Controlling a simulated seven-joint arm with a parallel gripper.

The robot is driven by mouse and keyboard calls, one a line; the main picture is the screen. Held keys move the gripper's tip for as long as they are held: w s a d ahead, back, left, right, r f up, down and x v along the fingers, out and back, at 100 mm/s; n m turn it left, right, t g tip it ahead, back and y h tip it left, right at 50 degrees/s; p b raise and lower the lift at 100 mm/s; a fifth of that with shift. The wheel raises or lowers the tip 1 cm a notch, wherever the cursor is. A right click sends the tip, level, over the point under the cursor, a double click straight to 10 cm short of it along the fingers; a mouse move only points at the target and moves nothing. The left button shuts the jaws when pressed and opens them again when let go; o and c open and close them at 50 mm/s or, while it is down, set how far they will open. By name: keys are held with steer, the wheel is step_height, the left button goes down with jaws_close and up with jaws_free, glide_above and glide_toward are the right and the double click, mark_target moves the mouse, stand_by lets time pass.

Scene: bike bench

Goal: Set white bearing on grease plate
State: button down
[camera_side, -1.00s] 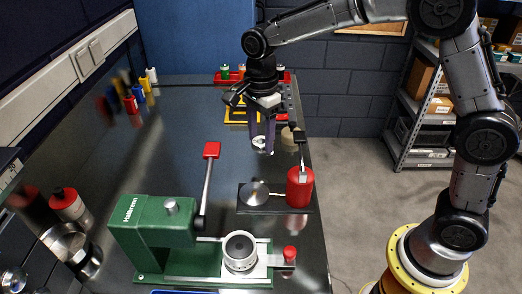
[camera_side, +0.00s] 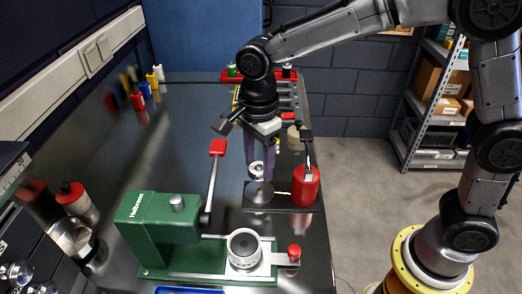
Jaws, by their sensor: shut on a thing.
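My gripper (camera_side: 258,174) points down, with its dark fingers closed around a small white ring, the white bearing (camera_side: 256,168). The fingers partly cover the bearing. The grease plate is a round grey disc (camera_side: 257,193) on a black base (camera_side: 282,209). The bearing shows just above the disc in the picture, and the fingertips overlap the disc's far edge. I cannot tell how much height is left between the bearing and the disc.
A red grease bottle (camera_side: 306,187) with a dark upright lever (camera_side: 305,140) stands on the base, close right of my gripper. A green press (camera_side: 160,228) with a red-tipped handle (camera_side: 217,148) stands at front left. The middle left of the bench (camera_side: 165,145) is clear.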

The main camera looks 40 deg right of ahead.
mark_target(259, 190)
steer(key=shift+f, duration=2.3)
steer(key=shift+f, duration=0.6)
steer(key=c, duration=0.5)
jaws_free()
step_height(259, 190, up, 11)
stand_by(0.5)
